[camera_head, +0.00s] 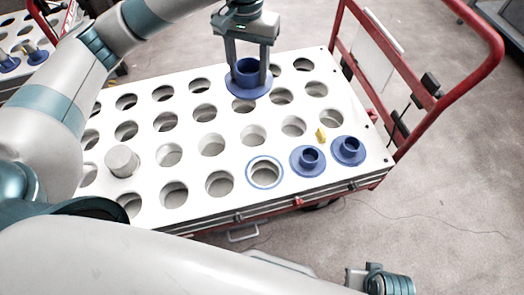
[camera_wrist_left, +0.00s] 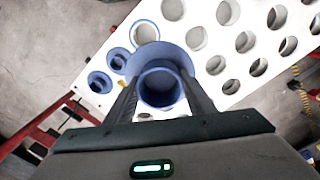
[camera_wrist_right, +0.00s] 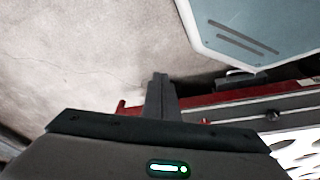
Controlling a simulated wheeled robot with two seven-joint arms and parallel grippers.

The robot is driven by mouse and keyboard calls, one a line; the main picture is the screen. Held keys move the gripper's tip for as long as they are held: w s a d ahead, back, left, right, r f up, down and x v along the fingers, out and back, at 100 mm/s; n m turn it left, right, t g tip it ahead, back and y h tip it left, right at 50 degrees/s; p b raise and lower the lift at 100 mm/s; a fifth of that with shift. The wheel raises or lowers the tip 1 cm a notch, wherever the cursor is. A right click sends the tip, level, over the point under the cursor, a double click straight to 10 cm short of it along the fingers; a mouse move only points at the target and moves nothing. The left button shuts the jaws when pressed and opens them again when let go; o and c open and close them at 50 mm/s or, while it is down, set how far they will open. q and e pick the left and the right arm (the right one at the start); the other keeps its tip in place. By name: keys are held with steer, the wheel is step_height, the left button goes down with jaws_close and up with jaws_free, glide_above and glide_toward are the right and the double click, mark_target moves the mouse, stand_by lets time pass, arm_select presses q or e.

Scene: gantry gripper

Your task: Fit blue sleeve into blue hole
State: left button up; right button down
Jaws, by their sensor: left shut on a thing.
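My left gripper (camera_head: 248,76) is shut on a blue sleeve (camera_head: 247,90), a short tube with a wide round flange. It holds the sleeve upright over the far part of the white board (camera_head: 228,136). The sleeve (camera_wrist_left: 161,86) sits between both fingers in the left wrist view. The blue-ringed hole (camera_head: 265,172) is empty near the board's front edge, apart from and nearer than the held sleeve. It also shows beyond the sleeve in the left wrist view (camera_wrist_left: 146,33). My right gripper (camera_wrist_right: 160,92) is shut and empty, its fingers together, away from the board's top.
Two blue sleeves (camera_head: 308,160) (camera_head: 348,150) sit in holes right of the ringed hole. A small yellow piece (camera_head: 320,135) stands behind them. A grey cylinder (camera_head: 122,161) stands at the left. A red cart frame (camera_head: 441,103) rises at the right.

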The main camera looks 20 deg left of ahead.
arm_select(q)
steer(key=s+d+f+m, duration=0.1)
steer(key=d+f+m, duration=0.1)
steer(key=f+m, duration=0.4)
steer(key=s+d+f+m, duration=0.2)
steer(key=f+m, duration=0.5)
steer(key=f, duration=0.5)
steer(key=s+d+f+m+p, duration=0.1)
steer(key=s+d+f+m, duration=0.1)
steer(key=f+m, duration=0.5)
step_height(320, 180, down, 3)
steer(key=shift+f, duration=0.1)
arm_select(e)
steer(key=x, duration=0.3)
steer(key=shift+w, duration=0.2)
